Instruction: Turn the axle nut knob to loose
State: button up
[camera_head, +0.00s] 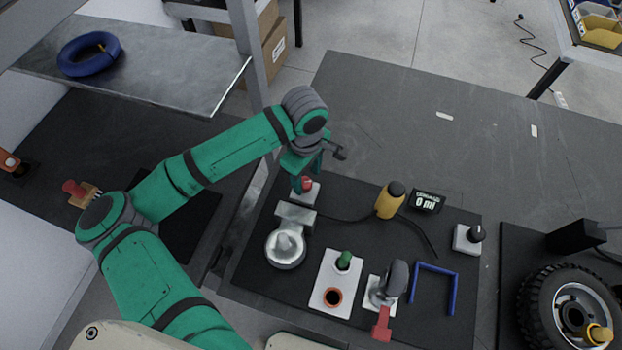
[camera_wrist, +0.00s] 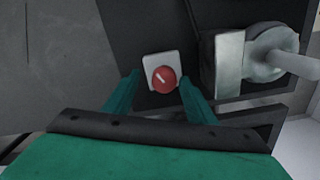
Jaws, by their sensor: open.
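A yellow knob-like part (camera_head: 600,333) sits at the hub of a black-tyred wheel (camera_head: 535,300) at the far right in the head view; I can read no label on it. My gripper (camera_head: 306,176) is far to its left, over the upper left of the black mat. It is open and empty, pointing down above a red round knob (camera_head: 306,184) on a white plate. In the wrist view the red knob (camera_wrist: 164,79), with a pale line on its face, shows between the two green fingers. I cannot tell whether they touch it.
The black mat (camera_head: 455,305) holds a metal round part (camera_head: 285,248), a yellow cylinder (camera_head: 390,200), a small display (camera_head: 427,202), a black knob on a grey box (camera_head: 468,238), a red-handled clamp (camera_head: 382,325) and a blue bracket (camera_head: 433,268). The grey table behind is mostly clear.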

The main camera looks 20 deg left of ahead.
aim_at(304, 180)
notch_tip(304, 180, up, 10)
jog(key=shift+a, duration=0.35)
